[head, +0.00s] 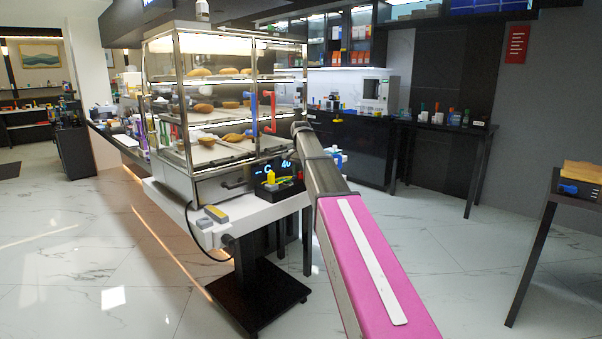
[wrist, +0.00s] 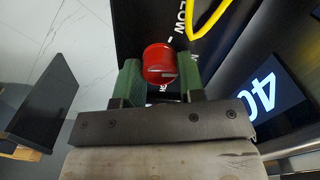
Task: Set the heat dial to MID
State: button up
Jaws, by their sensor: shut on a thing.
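The heat dial (wrist: 158,57) is a round red knob with a light pointer mark on its face, on a black panel (wrist: 140,20) in the wrist view. My gripper (wrist: 159,70) has its two green fingers on either side of the dial, shut on it. White lettering "LOW" with a tick shows on the panel beyond the dial. Other lettering close to the dial is partly covered, and I cannot read a MID mark. The pointer mark points toward the right of the wrist view.
A lit display (wrist: 262,93) reading 40 and a yellow looped part (wrist: 210,18) are beside the dial. The glass food warmer (head: 225,90) stands on a white stand (head: 265,212). A grey and yellow item (head: 215,214) lies on the stand's front left. The marble floor around is open.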

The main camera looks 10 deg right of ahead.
aim_at(301, 172)
jog(key=shift+m, duration=0.6)
jog(key=o, duration=0.9)
jog(key=shift+r, duration=0.15)
notch_tip(301, 172, up, 10)
jog(key=shift+r, duration=0.25)
